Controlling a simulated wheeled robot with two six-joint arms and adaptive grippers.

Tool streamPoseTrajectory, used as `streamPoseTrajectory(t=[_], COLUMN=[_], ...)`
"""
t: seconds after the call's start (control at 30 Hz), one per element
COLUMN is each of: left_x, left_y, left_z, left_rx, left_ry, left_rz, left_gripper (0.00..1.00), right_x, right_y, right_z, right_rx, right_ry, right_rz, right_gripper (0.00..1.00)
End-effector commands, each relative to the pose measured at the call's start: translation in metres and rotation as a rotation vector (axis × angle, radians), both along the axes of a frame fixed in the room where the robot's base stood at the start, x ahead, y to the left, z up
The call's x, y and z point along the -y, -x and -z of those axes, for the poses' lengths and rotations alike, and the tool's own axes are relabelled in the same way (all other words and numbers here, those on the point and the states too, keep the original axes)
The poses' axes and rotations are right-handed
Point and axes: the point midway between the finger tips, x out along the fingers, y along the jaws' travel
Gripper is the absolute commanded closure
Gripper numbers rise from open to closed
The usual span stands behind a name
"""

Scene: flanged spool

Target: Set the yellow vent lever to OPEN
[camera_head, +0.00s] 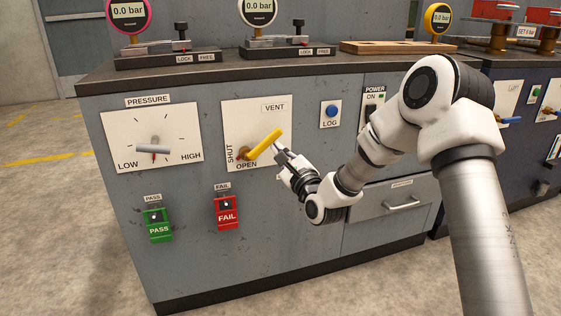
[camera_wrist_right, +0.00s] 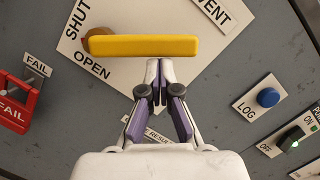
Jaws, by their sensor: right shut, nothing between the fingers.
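The yellow vent lever (camera_head: 264,144) sits on the white VENT plate (camera_head: 238,112) on the cabinet front. It slants up to the right from its brown pivot; the SHUT label is left of the pivot and OPEN below it. In the right wrist view the lever (camera_wrist_right: 145,46) lies across the top. My right gripper (camera_head: 279,150) is shut and empty, its fingertips just below the lever's outer half. In the wrist view its fingertips (camera_wrist_right: 157,68) meet the lever's lower edge, but I cannot tell whether they touch. My left gripper is out of view.
The pressure dial (camera_head: 152,138) is left of the vent plate. A blue LOG button (camera_head: 332,110) and a POWER switch (camera_head: 371,104) are to the right. A drawer (camera_head: 390,212) is lower right.

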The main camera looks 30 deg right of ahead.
Motion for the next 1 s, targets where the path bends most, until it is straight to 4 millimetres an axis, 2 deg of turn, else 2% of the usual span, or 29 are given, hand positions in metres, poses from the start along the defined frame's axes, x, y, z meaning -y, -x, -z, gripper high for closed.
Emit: streamPoseTrajectory(t=[0.03,0.5,0.8,1.0], left_x=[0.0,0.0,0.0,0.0], left_y=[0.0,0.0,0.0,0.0], left_z=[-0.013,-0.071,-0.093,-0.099], left_rx=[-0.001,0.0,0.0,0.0], left_ry=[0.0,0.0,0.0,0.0], left_rz=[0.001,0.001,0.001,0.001], left_gripper=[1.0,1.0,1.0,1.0], right_x=[-0.001,-0.02,-0.034,-0.039], right_y=[0.0,-0.005,-0.008,-0.009], right_z=[-0.011,-0.04,-0.048,-0.05], right_rx=[-0.009,-0.113,-0.171,-0.181], right_ry=[0.04,0.476,0.715,0.753], right_rz=[-0.001,-0.002,-0.002,-0.001], right_gripper=[1.0,1.0,1.0,1.0])
